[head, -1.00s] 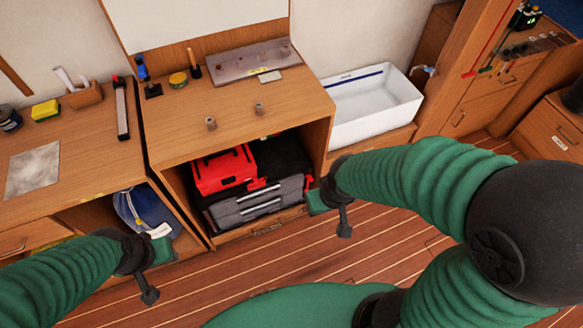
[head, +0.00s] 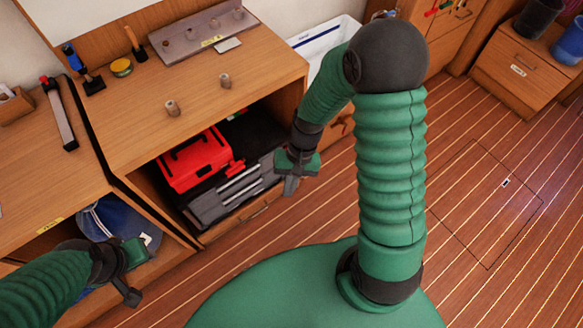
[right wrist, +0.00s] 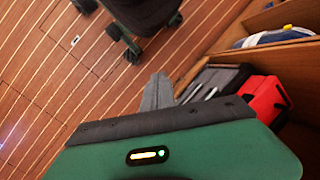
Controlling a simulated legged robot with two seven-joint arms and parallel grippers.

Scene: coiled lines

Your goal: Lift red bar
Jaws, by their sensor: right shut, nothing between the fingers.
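No separate red bar is plain to see. A red toolbox (head: 195,160) with a handle on its lid sits in the open cabinet bay, on grey drawer cases (head: 235,192). It also shows in the right wrist view (right wrist: 264,98). A small red piece (head: 432,11) shows at the top right edge, mostly cut off. My right gripper (head: 291,184) is shut and empty, in front of the bay's right side. Its grey fingers show together in the right wrist view (right wrist: 158,90). My left gripper (head: 128,285) hangs at lower left, its finger gap unclear.
The wooden cabinet top (head: 210,120) carries two small pegs and a grey pegged board (head: 205,35). A blue bag (head: 105,220) lies in the left bay. A white sink (head: 305,42) is partly behind my right arm. The plank floor (head: 480,230) at right is clear.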

